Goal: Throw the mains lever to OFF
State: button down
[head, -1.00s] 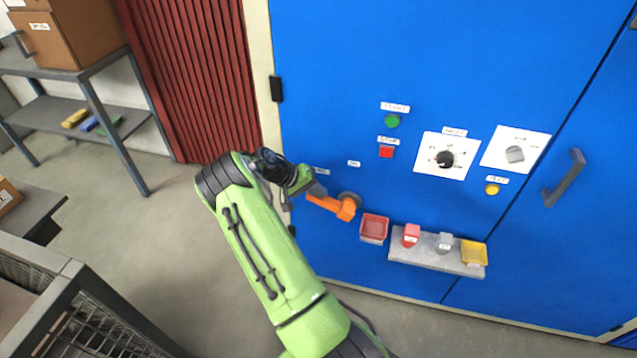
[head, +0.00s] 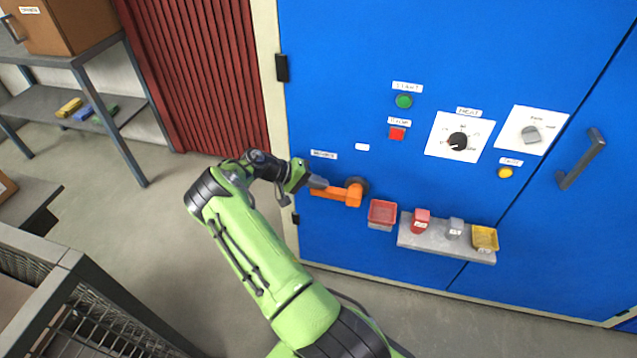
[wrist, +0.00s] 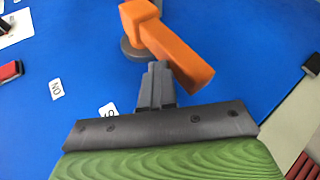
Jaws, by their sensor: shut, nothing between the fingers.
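The mains lever is an orange handle (head: 338,193) on a round grey hub on the blue cabinet front. In the head view it points left from the hub, nearly level. My gripper (head: 322,183) is shut and empty, just above the handle's left part. In the wrist view the closed fingertips (wrist: 157,70) sit beside the orange handle (wrist: 172,50), close to its edge; I cannot tell if they touch. A white ON label (wrist: 56,89) shows in the wrist view, and a second label (wrist: 107,110) is partly hidden by my gripper.
Right of the lever are a red bin (head: 382,213) and a grey ledge (head: 430,241) with small containers. Above are a green button (head: 403,101), a red button (head: 397,133) and a dial (head: 457,141). A door handle (head: 581,160) sticks out at right.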

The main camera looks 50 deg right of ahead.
jog(key=shift+a+f, duration=0.15)
jog(key=shift+f, duration=0.1)
notch_tip(320, 180, up, 5)
jog(key=p, duration=0.3)
jog(key=shift+f, duration=0.1)
jog(key=f+p+v, duration=0.1)
jog(key=v, duration=0.8)
jog(key=shift+w+a+r, duration=0.25)
jog(key=shift+w+a, duration=0.05)
jog(key=shift+w, duration=0.2)
